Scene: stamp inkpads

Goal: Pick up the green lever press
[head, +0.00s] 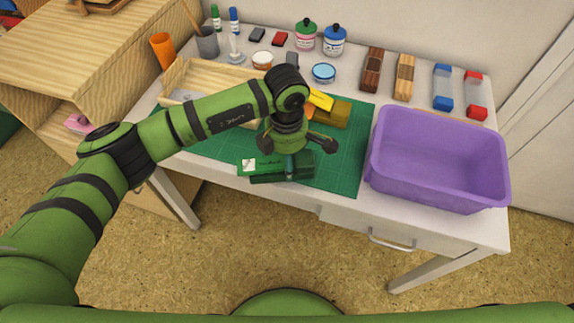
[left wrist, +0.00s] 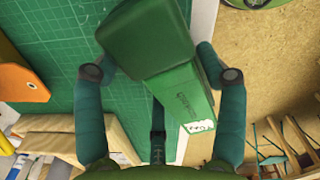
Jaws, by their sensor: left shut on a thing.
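The green lever press (head: 262,166) lies at the front edge of the green cutting mat (head: 350,140), with a white label at its left end. My left gripper (head: 290,160) is over it from above, shut on it. In the left wrist view, the press (left wrist: 180,85) sits slanted between the two fingers of the left gripper (left wrist: 157,58). My wrist hides part of the press in the head view. Whether it touches the mat is hard to tell. My right gripper is in neither view.
A yellow and brown press (head: 335,112) stands just behind on the mat. A purple bin (head: 437,165) fills the table's right side. A light wooden tray (head: 210,78) is at the back left. Bottles, ink pads and stamps line the back. The mat's right strip is clear.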

